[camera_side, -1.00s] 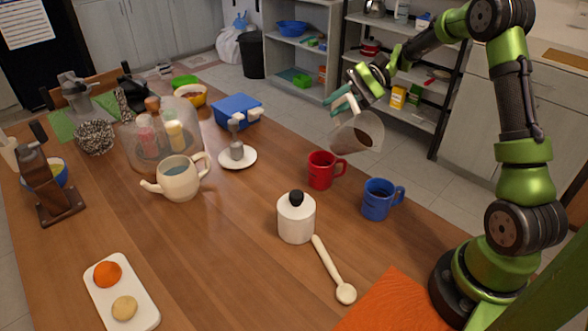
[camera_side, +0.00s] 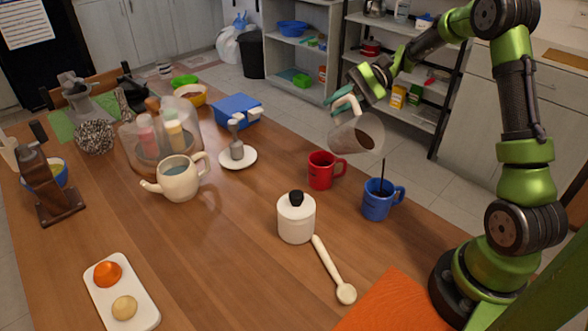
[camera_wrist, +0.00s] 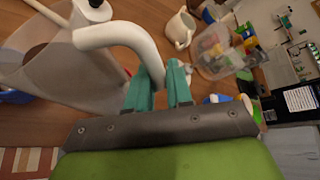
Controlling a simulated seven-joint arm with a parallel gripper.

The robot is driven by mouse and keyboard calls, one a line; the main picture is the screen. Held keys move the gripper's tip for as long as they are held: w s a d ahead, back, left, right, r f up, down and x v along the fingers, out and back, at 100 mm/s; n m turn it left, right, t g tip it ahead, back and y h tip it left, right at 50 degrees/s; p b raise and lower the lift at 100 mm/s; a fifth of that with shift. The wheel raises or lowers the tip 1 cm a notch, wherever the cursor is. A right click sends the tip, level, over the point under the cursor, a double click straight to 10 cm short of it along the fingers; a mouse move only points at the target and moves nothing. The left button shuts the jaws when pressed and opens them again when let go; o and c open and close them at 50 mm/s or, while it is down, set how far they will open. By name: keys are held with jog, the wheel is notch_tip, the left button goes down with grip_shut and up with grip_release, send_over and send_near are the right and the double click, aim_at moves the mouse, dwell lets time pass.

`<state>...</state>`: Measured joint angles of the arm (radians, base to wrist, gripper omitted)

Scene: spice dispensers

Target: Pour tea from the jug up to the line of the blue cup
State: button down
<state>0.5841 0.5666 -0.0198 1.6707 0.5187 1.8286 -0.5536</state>
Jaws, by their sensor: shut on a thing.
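My gripper (camera_side: 343,98) is shut on the handle of the clear jug (camera_side: 352,146) and holds it in the air, tilted to the right. In the wrist view the teal fingers (camera_wrist: 160,85) close on the white handle of the jug (camera_wrist: 70,78). Dark tea (camera_side: 366,139) lies in the jug. A thin dark stream (camera_side: 382,170) falls from its lip into the blue cup (camera_side: 377,203), which stands upright below. The line and level inside the blue cup cannot be made out.
A red cup (camera_side: 321,170) stands left of the blue cup, under the jug. An orange mat (camera_side: 395,305) lies at the front.

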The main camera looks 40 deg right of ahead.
jog(key=shift+s+r+t, duration=0.2)
jog(key=shift+t, duration=0.1)
dwell(1.4)
jog(key=shift+w+d+f+m+g, duration=0.1)
jog(key=shift+w+f+m+g, duration=0.65)
jog(key=shift+w, duration=0.25)
jog(key=shift+w+m, duration=0.15)
jog(key=shift+m, duration=0.1)
jog(key=w+f+m+g+y, duration=0.1)
jog(key=w+f+m+g, duration=0.3)
jog(key=f, duration=0.1)
jog(key=shift+w+d, duration=0.2)
jog(key=shift+d, duration=0.2)
